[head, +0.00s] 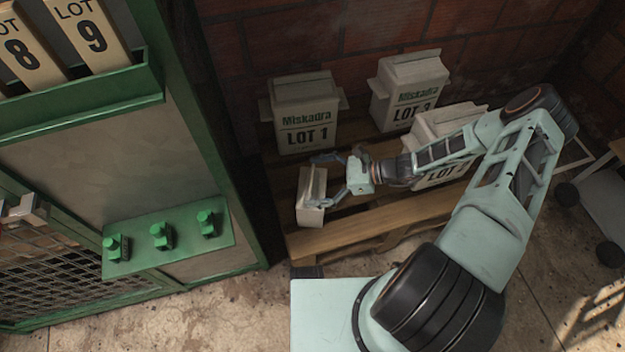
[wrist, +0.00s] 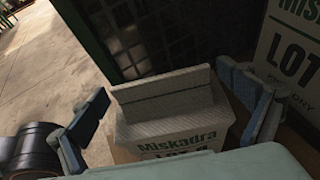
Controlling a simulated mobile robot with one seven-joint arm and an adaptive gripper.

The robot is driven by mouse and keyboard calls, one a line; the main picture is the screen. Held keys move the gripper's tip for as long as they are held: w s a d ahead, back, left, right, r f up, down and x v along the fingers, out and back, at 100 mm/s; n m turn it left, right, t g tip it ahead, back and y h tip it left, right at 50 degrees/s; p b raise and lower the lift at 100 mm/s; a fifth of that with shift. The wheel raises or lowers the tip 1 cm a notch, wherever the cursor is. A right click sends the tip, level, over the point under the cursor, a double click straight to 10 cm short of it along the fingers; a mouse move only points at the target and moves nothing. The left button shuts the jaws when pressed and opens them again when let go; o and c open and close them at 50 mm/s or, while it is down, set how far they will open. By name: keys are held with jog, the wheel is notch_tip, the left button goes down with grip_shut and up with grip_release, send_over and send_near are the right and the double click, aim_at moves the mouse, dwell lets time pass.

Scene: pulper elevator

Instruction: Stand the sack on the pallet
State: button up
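A small pale sack (head: 312,188) is at the front left corner of the wooden pallet (head: 345,232), and looks upright. Whether its base rests fully on the boards is hard to tell. In the wrist view the sack (wrist: 172,115) shows its folded top and green "Miskadra" print; the lot number is cut off by my gripper's body. My gripper (head: 328,180) reaches in from the right, with one finger on each side of the sack. In the wrist view small gaps show between the fingers and the sack, so it looks open around it.
The LOT 1 sack (head: 307,112) stands behind on the pallet. The LOT 3 sack (head: 408,92) stands at back right, with another sack (head: 447,125) in front, partly behind my arm. A green cabinet (head: 212,150) with knobs borders the pallet's left. Brick wall behind.

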jog(key=shift+r, duration=0.1)
jog(key=shift+r, duration=0.15)
jog(key=p+v, duration=0.1)
jog(key=v, duration=1.1)
jog(key=shift+p, duration=0.4)
